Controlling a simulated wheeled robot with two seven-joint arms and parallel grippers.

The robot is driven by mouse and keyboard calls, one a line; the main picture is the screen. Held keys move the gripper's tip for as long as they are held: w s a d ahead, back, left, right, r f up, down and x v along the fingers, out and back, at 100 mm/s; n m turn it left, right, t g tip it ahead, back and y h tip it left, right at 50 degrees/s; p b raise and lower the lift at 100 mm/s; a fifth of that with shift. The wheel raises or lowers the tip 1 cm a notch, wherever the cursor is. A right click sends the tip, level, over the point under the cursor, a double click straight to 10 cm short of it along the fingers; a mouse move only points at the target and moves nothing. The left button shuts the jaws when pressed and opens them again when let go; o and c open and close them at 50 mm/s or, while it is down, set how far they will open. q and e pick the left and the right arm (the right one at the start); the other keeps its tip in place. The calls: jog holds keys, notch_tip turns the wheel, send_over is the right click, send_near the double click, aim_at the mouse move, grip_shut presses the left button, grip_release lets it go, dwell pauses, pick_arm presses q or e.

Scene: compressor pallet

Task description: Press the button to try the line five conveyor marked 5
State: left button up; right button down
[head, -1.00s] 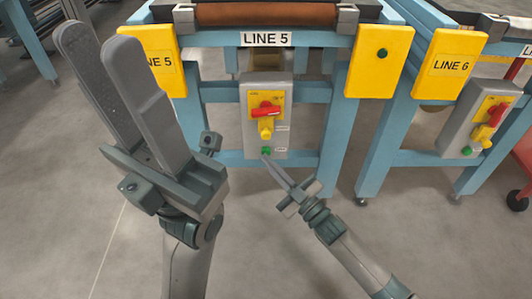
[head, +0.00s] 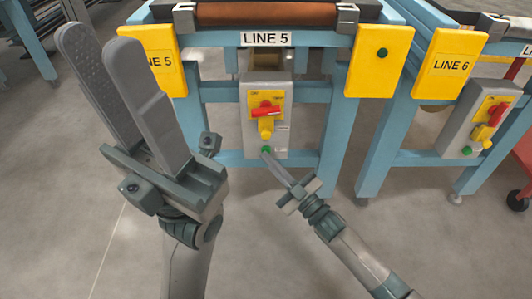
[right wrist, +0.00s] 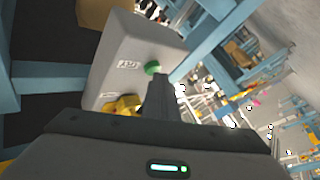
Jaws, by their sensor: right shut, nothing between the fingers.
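The line 5 conveyor carries a white LINE 5 label (head: 266,39). Below it hangs a grey control box (head: 252,128) with a red switch handle (head: 266,111) on a yellow plate, a yellow part and a green button (head: 266,150) near its bottom. My right gripper (head: 266,156) is shut and empty, its tip at the green button's lower edge; I cannot tell whether it touches. In the right wrist view the green button (right wrist: 153,68) stands just beyond the fingertips (right wrist: 159,78). My left gripper (head: 100,42) is raised at the left, its two long fingers apart and empty.
To the right stands the line 6 conveyor with a LINE 6 plate (head: 448,66) and its own similar control box (head: 468,122). Blue frame legs (head: 338,145) flank the line 5 box. The grey floor in front is clear. A red cart part (head: 524,150) shows at the right edge.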

jog(key=shift+s, duration=0.15)
jog(key=shift+s+p, duration=0.6)
jog(key=shift+s, duration=0.15)
jog(key=shift+s, duration=0.15)
jog(key=s+p, duration=0.2)
jog(key=s, duration=0.2)
jog(key=shift+s+p, duration=0.35)
dwell(1.0)
